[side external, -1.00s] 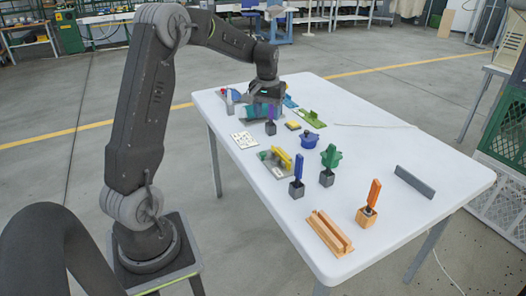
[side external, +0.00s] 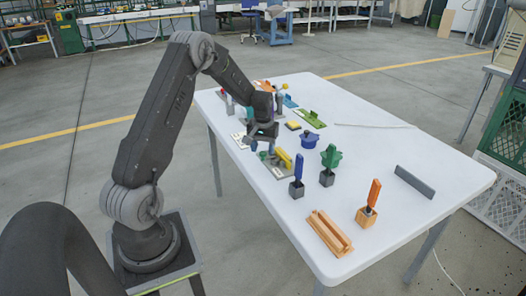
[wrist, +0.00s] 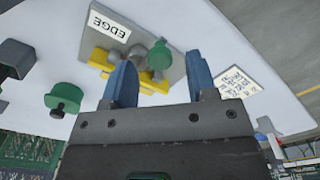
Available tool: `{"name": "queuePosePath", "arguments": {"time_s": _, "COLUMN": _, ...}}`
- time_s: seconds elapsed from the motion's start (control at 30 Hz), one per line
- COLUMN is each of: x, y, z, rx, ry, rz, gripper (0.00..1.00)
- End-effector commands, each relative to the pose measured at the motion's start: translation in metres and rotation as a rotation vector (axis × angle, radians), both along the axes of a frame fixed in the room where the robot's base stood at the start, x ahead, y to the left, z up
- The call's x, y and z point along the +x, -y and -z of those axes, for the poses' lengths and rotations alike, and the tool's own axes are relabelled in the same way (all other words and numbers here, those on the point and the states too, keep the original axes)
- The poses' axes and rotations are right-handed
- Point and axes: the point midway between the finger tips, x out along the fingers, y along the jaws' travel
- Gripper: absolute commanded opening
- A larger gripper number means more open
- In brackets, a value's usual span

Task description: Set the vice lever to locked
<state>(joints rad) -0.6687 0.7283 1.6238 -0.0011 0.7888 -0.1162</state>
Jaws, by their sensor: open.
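A grey plate (side external: 284,174) with a yellow bar (side external: 283,157) lies on the white table. I cannot tell for sure which part is the vice lever. My gripper (side external: 262,146) hangs above the far end of this plate. In the wrist view its blue fingers (wrist: 161,82) are apart, with the yellow bar and green knob seen beyond and between them. I see nothing held. The fingers partly hide the plate's edge.
A blue handle (side external: 297,167) and a green leaf-shaped piece (side external: 330,157) stand in blocks nearby. A blue pot (side external: 310,143) is behind. A printed card (wrist: 236,82) lies beside the plate.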

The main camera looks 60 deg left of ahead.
Motion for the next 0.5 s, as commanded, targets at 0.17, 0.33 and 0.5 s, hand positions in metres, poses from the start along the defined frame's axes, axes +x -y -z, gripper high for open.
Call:
{"name": "queuePosePath", "arguments": {"time_s": 0.17, "x": -0.0001, "y": 0.0001, "z": 0.0128, "rx": 0.000, "ry": 0.000, "rz": 0.000, "gripper": 0.53}}
{"name": "queuePosePath", "arguments": {"time_s": 0.33, "x": 0.0000, "y": 0.0000, "z": 0.0145, "rx": 0.001, "ry": 0.001, "rz": 0.000, "gripper": 0.53}}
{"name": "queuePosePath", "arguments": {"time_s": 0.5, "x": 0.0000, "y": 0.0000, "z": 0.0142, "rx": 0.001, "ry": 0.001, "rz": 0.000, "gripper": 0.49}}
